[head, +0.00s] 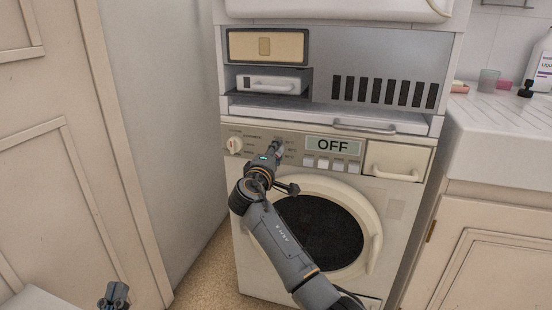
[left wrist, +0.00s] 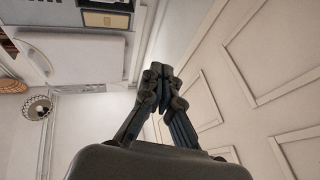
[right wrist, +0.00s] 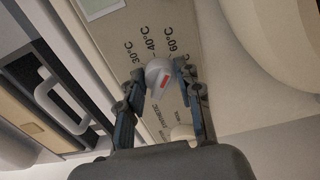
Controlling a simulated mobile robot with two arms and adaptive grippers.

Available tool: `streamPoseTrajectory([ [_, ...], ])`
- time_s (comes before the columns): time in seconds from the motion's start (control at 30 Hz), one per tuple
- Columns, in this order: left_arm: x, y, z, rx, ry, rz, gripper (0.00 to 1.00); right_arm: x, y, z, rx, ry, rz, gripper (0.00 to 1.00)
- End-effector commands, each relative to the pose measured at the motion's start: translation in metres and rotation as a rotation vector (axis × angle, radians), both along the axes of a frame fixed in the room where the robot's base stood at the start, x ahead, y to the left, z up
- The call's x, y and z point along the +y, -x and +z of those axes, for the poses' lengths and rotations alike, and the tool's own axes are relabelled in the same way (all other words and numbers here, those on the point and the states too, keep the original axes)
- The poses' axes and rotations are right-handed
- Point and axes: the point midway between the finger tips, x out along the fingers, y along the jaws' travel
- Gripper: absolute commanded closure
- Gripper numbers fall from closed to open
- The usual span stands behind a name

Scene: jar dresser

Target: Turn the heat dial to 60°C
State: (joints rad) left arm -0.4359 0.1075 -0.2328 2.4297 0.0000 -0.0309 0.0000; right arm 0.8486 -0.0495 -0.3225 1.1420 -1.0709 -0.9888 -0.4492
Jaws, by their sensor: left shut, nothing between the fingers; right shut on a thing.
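The heat dial (right wrist: 157,72) is a pale round knob with a red mark, in the right wrist view. The printed labels 30°C, 40°C and 60°C fan out above it there. The red mark lies on the knob's lower part; I cannot tell for sure which label it points to. My right gripper (right wrist: 161,88) is shut on the dial, one finger on each side. In the head view my right gripper (head: 277,147) is at the washing machine's panel and hides the dial. My left gripper (head: 115,291) is shut and empty, low at the left; it also shows in the left wrist view (left wrist: 158,72).
The washing machine (head: 388,205) has a display (head: 333,146) reading OFF, with several buttons below it. Another dial (head: 235,145) sits left of my right gripper. A round door (head: 375,225) is below. A counter (head: 500,125) stands at the right and a wall at the left.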

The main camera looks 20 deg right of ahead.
Motion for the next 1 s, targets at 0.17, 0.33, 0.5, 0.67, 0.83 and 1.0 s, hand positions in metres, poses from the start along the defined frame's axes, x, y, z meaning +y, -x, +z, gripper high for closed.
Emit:
streamPoseTrajectory([
  [0.17, -0.001, 0.008, 0.017, -0.106, 0.030, -0.006, 1.00, 0.000, 0.000, -0.003, -0.030, -0.051, -0.001, 0.97],
  [0.33, 0.000, 0.012, 0.025, -0.151, 0.043, -0.008, 1.00, 0.000, 0.000, -0.003, -0.043, -0.071, -0.001, 0.97],
  [0.5, 0.000, 0.013, 0.026, -0.160, 0.045, -0.009, 1.00, 0.000, 0.000, -0.003, -0.046, -0.075, -0.001, 0.97],
  [0.67, 0.000, 0.013, 0.026, -0.159, 0.044, -0.009, 1.00, 0.000, 0.000, -0.003, -0.045, -0.075, -0.001, 0.97],
  [0.83, 0.000, 0.013, 0.026, -0.158, 0.044, -0.009, 1.00, 0.000, 0.000, -0.003, -0.045, -0.074, -0.001, 0.47],
  [1.0, 0.000, 0.013, 0.026, -0.157, 0.044, -0.009, 1.00, 0.000, 0.000, -0.002, -0.046, -0.074, -0.001, 0.42],
])
